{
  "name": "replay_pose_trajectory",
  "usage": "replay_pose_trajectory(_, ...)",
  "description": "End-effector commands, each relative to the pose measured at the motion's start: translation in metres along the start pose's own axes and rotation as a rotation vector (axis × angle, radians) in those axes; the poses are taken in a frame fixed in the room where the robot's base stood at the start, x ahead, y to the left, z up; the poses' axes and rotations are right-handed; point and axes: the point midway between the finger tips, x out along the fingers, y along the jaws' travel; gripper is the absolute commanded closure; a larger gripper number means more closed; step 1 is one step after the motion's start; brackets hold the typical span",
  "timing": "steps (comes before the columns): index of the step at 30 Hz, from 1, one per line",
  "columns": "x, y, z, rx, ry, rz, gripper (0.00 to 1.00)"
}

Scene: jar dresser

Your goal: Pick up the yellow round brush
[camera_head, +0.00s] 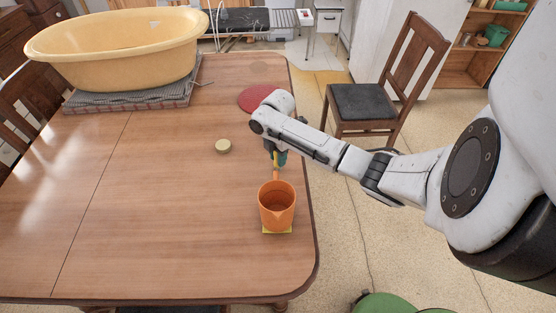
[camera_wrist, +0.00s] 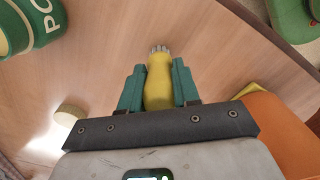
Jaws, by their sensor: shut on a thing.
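The yellow round brush (camera_wrist: 159,82) sits between the two teal fingers of my gripper (camera_wrist: 158,88) in the wrist view. Its grey bristle end points up in the picture, away from the palm, and the other end is hidden by the gripper. In the head view my gripper (camera_head: 279,160) is over the right part of the wooden table, just behind the orange pot. My gripper is shut on the brush. Whether the brush touches the table is unclear.
The orange pot (camera_head: 277,208) stands on a yellow square close by, near the table's right edge. A round beige lid-like disc (camera_head: 223,146) and a red round mat (camera_head: 252,99) lie nearby. A large yellow tub (camera_head: 120,55) stands at the back left. The table's left middle is clear.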

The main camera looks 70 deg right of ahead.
Motion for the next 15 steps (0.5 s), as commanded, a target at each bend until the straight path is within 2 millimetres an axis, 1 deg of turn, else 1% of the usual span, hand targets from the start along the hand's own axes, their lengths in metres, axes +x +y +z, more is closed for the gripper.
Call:
replay_pose_trajectory(5,-0.004,0.001,0.000,0.000,0.000,0.002,0.99)
replay_pose_trajectory(8,-0.011,0.001,0.000,0.000,0.001,0.003,0.99)
replay_pose_trajectory(11,-0.025,0.001,0.000,-0.001,0.002,0.005,0.99)
replay_pose_trajectory(12,-0.034,-0.001,0.000,0.000,0.003,0.005,0.99)
replay_pose_trajectory(15,-0.052,-0.017,0.001,0.003,0.004,0.006,0.99)
